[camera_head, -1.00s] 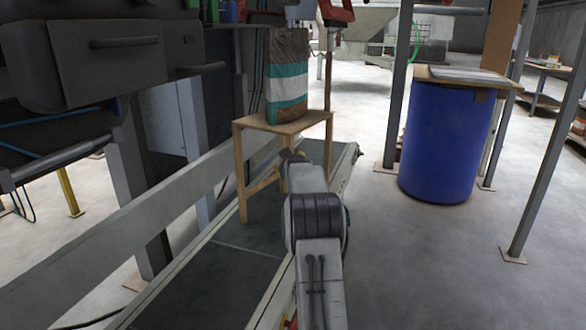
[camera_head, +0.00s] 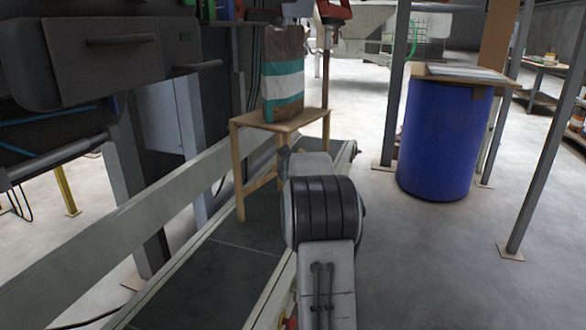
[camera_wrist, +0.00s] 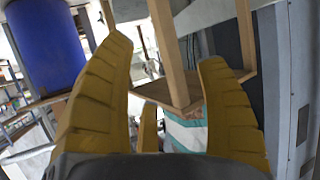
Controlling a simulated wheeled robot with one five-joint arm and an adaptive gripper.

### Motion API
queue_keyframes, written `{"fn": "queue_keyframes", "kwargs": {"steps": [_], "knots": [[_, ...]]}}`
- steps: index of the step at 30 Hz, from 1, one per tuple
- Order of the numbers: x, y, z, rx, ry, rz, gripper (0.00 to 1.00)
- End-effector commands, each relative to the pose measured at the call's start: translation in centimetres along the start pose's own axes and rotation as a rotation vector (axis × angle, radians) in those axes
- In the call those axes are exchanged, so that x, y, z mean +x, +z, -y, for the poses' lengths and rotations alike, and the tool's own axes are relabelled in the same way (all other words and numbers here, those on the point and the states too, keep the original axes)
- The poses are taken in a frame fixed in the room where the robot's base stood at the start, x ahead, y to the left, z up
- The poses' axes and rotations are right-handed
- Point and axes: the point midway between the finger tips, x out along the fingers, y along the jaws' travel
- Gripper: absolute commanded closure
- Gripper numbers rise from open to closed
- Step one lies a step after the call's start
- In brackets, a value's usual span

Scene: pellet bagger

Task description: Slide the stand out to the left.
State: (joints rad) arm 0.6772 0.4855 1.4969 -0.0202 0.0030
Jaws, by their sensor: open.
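The stand is a small wooden table (camera_head: 252,120) straddling or standing on the conveyor in the head view; I see its near left leg (camera_head: 238,180) on the dark belt. A brown, teal and white bag (camera_head: 283,78) stands upright on its top. In the wrist view, the picture is turned over: the stand's top corner and a leg (camera_wrist: 166,45) show between the yellow fingers of my gripper (camera_wrist: 165,52). The fingers are wide apart and not closed on the leg. In the head view my arm hides the gripper and part of the stand's right side.
A conveyor (camera_head: 235,262) with raised side rails runs under the stand. A dark machine and grey posts stand close on the left. A blue drum (camera_head: 440,140) with a board on top stands right, beside grey posts. The floor between conveyor and drum is clear.

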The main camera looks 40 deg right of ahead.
Motion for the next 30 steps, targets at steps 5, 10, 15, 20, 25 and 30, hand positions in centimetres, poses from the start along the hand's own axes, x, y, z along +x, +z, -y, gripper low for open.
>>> {"fn": "queue_keyframes", "kwargs": {"steps": [5,10,15,20,25,30], "knots": [[-2.2,-0.1,0.0,0.0,0.0,-0.003,0.34],[-3.3,-0.1,0.0,0.0,-0.001,-0.002,0.34],[-3.8,0.0,0.0,0.0,-0.001,-0.001,0.34],[-3.9,0.0,0.0,0.0,-0.001,-0.001,0.34],[-3.8,0.0,0.0,0.0,-0.001,-0.001,0.33],[-4.4,1.5,0.6,-0.004,-0.009,0.052,0.48]]}}
